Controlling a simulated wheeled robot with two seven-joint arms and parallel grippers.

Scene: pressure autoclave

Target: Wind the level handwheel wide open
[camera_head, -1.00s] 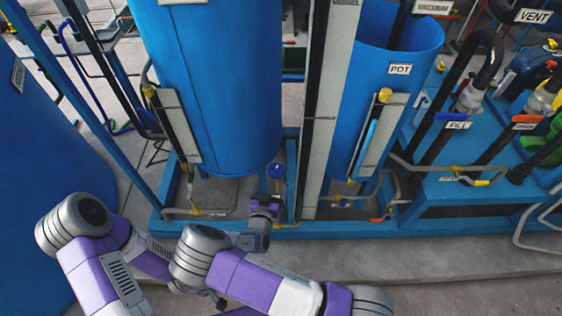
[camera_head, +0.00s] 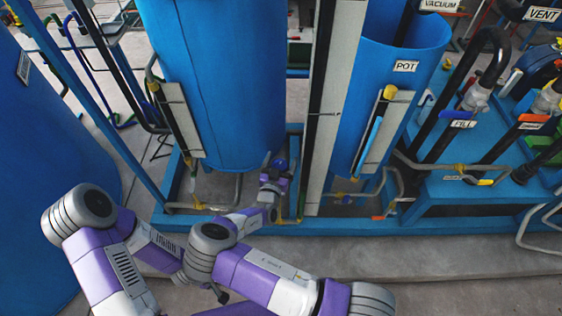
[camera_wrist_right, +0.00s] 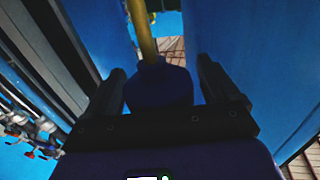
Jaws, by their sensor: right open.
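The level handwheel (camera_head: 280,164) is a small dark blue knob low between the large blue tank and the grey-white column. In the right wrist view the blue wheel (camera_wrist_right: 161,86) sits between my fingers, with a yellow stem (camera_wrist_right: 143,32) beyond it. My right gripper (camera_head: 277,168) is at the wheel; it also shows in the right wrist view (camera_wrist_right: 163,92). It is open, one finger on each side of the wheel, with a gap visible on both sides. The far side of the wheel is hidden.
The large blue tank (camera_head: 220,85) stands close behind and left of the wheel. The grey-white column (camera_head: 333,90) is at its right, then the blue POT vessel (camera_head: 420,65). The blue base frame (camera_head: 360,228) runs along the front. The concrete floor in front is clear.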

